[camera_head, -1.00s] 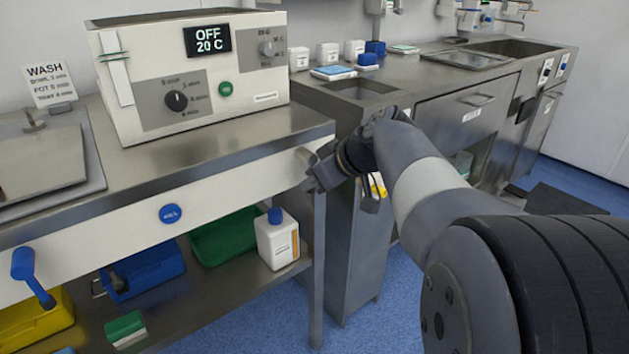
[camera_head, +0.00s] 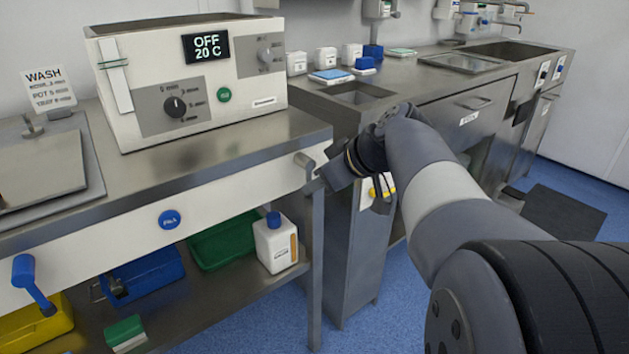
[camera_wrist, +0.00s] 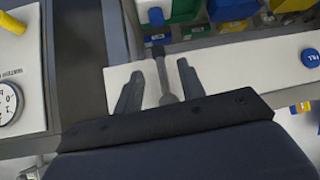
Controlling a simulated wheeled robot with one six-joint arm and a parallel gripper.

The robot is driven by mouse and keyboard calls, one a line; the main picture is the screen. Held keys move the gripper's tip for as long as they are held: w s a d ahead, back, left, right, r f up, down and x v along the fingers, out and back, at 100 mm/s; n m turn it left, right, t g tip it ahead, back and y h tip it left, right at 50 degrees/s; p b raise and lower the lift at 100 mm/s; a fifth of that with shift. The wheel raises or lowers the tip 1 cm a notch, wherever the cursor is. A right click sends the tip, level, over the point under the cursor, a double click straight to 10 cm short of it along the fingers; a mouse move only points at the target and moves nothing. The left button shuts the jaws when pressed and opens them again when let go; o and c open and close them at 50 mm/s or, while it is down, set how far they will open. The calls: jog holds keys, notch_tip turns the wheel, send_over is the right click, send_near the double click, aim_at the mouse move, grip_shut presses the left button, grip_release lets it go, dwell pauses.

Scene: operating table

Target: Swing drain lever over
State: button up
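A grey lever (camera_head: 304,160) sticks out at the right end of the white front panel (camera_head: 240,187), under the steel worktop. In the wrist view the lever (camera_wrist: 164,76) has a dark end and stands between the fingers of my gripper (camera_wrist: 160,85). The fingers are apart, with visible space beside the lever. In the head view my gripper (camera_head: 318,184) is just right of and below the lever, partly edge-on. A blue-handled lever (camera_head: 36,284) is at the panel's far left. No label for the drain is readable.
A blue round FILL button (camera_head: 169,219) sits mid-panel. A white washer unit (camera_head: 190,80) reading OFF 20 C stands on the worktop. A white bottle (camera_head: 276,243) and coloured bins (camera_head: 145,276) are on the shelf below. A steel cabinet (camera_head: 352,240) stands close at right.

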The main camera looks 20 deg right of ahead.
jog(key=p+v, duration=0.1)
jog(key=v, duration=0.6)
jog(key=shift+s+r+p, duration=0.25)
jog(key=shift+p, duration=0.15)
jog(key=shift+d, duration=0.15)
jog(key=b+x, duration=0.2)
jog(key=x, duration=0.8)
jog(key=shift+w+a+f+b, duration=0.25)
jog(key=shift+b, duration=0.1)
